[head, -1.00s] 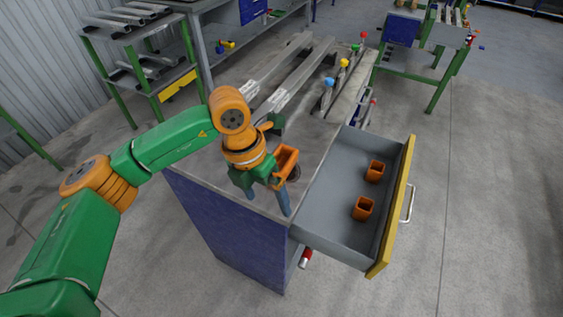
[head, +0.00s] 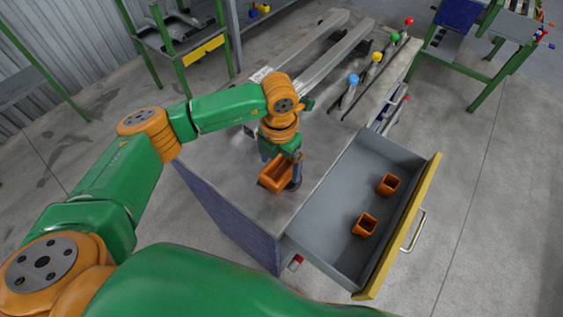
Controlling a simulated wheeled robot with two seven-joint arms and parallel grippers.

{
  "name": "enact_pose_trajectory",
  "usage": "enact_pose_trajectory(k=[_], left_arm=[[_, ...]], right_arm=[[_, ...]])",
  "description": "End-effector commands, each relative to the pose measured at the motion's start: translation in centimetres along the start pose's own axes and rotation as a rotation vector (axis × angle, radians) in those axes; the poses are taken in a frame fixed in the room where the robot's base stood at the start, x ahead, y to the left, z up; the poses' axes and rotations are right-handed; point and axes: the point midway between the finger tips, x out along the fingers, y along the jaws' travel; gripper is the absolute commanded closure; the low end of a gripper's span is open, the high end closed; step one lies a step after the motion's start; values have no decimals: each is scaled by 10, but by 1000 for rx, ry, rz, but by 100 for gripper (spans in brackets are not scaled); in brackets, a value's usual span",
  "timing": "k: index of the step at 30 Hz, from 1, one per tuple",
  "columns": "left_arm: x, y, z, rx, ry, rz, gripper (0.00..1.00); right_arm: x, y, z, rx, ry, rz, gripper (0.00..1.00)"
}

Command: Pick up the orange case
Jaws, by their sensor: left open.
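An orange case (head: 274,178), an open-topped box, is on the grey table top (head: 325,155) near its front corner. My left gripper (head: 281,167) is open, pointing down right at the case. One blue-grey finger shows at the case's right side and the other at its left, behind the rim. I cannot tell whether the fingers touch the case. Two more orange cases, a far one (head: 388,185) and a near one (head: 365,225), are in the open drawer. My right gripper is not in view.
The drawer (head: 337,205) with a yellow front (head: 405,230) stands open at the right. Metal bars (head: 325,60) and levers with blue (head: 353,79), yellow, green and red knobs are farther back.

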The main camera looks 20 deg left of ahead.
Motion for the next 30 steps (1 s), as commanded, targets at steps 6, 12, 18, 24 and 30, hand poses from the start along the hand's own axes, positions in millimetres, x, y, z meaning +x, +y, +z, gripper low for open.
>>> enact_pose_trajectory(k=[6,12,18,24,30], left_arm=[[18,0,0,1,-1,1,0],[18,0,0,1,-1,0,22],[18,0,0,0,-1,0,76],[17,0,0,0,-2,0,90],[9,1,1,0,-4,0,90]], right_arm=[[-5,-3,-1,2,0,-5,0],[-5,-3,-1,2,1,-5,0],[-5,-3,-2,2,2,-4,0],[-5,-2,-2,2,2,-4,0],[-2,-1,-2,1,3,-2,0]])
